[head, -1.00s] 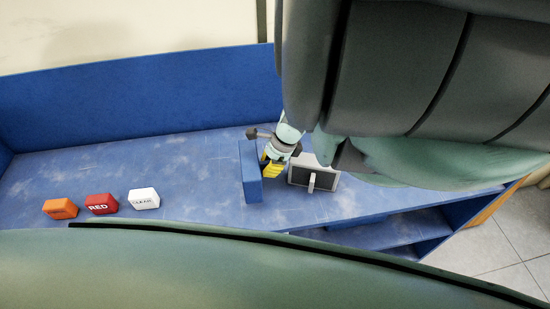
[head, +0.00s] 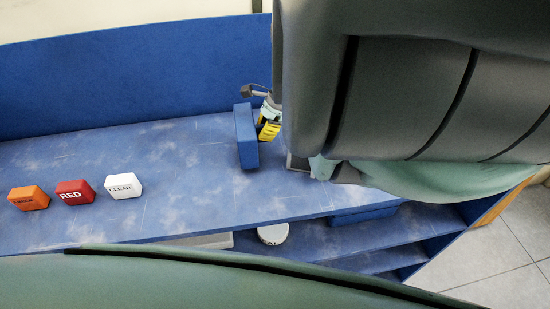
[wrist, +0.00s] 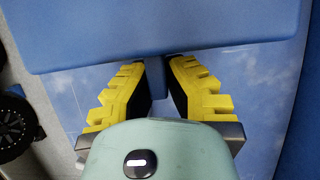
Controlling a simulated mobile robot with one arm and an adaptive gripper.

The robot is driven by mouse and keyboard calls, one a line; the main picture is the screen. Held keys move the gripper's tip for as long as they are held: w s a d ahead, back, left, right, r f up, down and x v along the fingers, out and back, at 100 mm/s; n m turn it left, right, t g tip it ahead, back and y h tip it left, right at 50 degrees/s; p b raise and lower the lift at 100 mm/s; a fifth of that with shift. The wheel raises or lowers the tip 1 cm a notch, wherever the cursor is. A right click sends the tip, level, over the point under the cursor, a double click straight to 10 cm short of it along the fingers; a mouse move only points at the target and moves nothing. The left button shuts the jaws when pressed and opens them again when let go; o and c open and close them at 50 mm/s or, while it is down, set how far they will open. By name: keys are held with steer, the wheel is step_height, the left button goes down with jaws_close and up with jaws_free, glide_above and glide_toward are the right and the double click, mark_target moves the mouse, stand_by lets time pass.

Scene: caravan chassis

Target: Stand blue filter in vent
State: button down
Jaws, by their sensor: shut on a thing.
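The blue filter (head: 246,137) is a thick blue slab, held upright over the blue counter. My gripper (head: 268,128), with yellow fingers, is just to its right. In the wrist view my gripper (wrist: 158,82) is shut on a narrow blue tab at the back of the filter (wrist: 170,30), whose slab spans the top of the picture. I cannot tell whether the filter touches the counter. A grey-framed piece (head: 298,163), possibly the vent, shows only an edge to the right; my arm hides the rest.
Orange (head: 29,198), red (head: 75,192) and white "CLEAR" (head: 123,185) blocks sit in a row on the counter (head: 180,170) at left. A blue back wall (head: 150,75) stands behind. Shelves (head: 400,240) below hold a round white item (head: 273,234). The counter between blocks and filter is clear.

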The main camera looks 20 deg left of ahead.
steer(key=shift+s+f+b, duration=0.1)
steer(key=shift+f+b, duration=0.4)
steer(key=shift+f, duration=0.8)
steer(key=c, duration=1.1)
jaws_free()
steer(key=shift+c, duration=0.2)
